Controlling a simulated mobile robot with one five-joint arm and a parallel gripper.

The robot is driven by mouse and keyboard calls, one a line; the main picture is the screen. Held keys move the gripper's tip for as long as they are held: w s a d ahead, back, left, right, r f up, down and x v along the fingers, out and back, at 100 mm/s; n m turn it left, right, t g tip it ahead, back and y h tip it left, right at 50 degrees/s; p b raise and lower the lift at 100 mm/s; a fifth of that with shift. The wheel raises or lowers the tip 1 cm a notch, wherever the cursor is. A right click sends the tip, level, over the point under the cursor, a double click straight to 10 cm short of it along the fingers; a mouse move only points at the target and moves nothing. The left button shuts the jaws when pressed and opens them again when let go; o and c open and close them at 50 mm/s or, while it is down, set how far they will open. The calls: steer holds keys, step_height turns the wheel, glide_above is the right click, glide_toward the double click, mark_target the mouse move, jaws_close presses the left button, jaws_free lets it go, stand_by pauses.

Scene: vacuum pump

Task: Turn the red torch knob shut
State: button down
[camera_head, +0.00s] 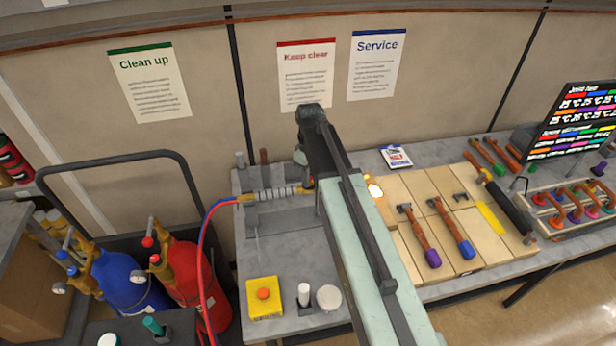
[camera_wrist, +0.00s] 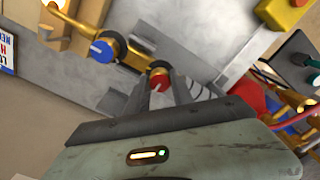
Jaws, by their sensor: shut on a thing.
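The torch (camera_head: 275,193) lies across the grey bench, with a ribbed silver handle and brass ends. A small bright flame (camera_head: 374,188) shows on the other side of my arm. In the wrist view, the red torch knob (camera_wrist: 159,80) sits on a brass fitting between the fingertips of my gripper (camera_wrist: 161,88), which is shut on it. A blue knob (camera_wrist: 102,50) is beside it on the brass body. In the head view, my arm hides the gripper and both knobs.
Red and blue hoses (camera_head: 203,260) run from the torch toward a red cylinder (camera_head: 183,285) and a blue cylinder (camera_head: 130,283) on a cart. A yellow box with an orange button (camera_head: 264,298) stands at the bench front. Tools (camera_head: 420,240) lie on pale boards at right.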

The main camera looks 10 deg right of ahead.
steer(key=shift+d, duration=0.15)
steer(key=shift+m, duration=0.3)
steer(key=m, duration=1.3)
steer(key=shift+m, duration=2)
